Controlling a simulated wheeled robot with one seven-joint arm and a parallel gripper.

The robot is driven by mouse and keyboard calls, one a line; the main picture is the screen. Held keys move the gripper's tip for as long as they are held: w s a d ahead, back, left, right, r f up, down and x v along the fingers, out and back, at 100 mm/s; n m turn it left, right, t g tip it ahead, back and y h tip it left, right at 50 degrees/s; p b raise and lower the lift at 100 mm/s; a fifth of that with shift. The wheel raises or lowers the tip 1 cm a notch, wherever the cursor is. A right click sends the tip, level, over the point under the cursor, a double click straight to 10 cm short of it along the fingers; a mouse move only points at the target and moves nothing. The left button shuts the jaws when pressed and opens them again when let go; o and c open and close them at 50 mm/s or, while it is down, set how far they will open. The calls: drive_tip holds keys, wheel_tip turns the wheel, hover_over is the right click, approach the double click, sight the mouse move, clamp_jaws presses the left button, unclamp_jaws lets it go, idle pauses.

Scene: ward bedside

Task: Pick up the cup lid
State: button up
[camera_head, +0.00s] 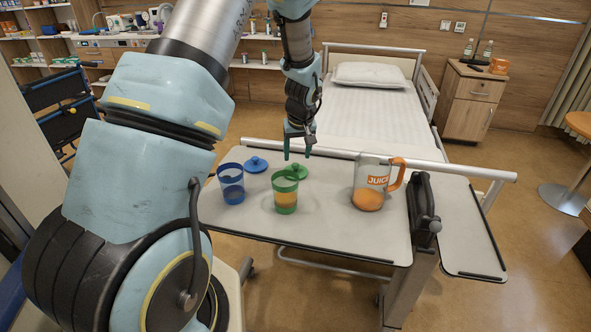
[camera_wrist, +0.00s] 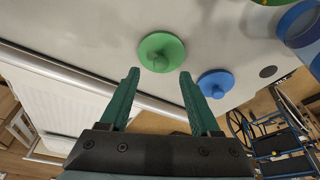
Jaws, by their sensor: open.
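A green cup lid (camera_head: 297,171) with a knob lies on the overbed table (camera_head: 330,232), just behind the green cup. It also shows in the wrist view (camera_wrist: 161,52), ahead of my fingertips and roughly centred between them. A blue cup lid (camera_head: 256,164) lies to its left, beside the blue cup; in the wrist view this blue lid (camera_wrist: 216,83) is to the right of the green one. My gripper (camera_head: 297,156) is open and empty, pointing down above the green lid. In the wrist view its two green fingers (camera_wrist: 158,75) are wide apart, not touching either lid.
A green cup (camera_head: 286,195) with orange contents and a blue cup (camera_head: 231,188) stand near the lids. A juice jug (camera_head: 368,188) stands to the right. The table front is clear. A bed (camera_head: 375,105) is behind the table.

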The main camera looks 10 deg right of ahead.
sight(295, 164)
drive_tip(key=shift+p+x, duration=0.9)
drive_tip(key=shift+x, duration=1.4)
drive_tip(key=shift+w+a, duration=0.1)
clamp_jaws()
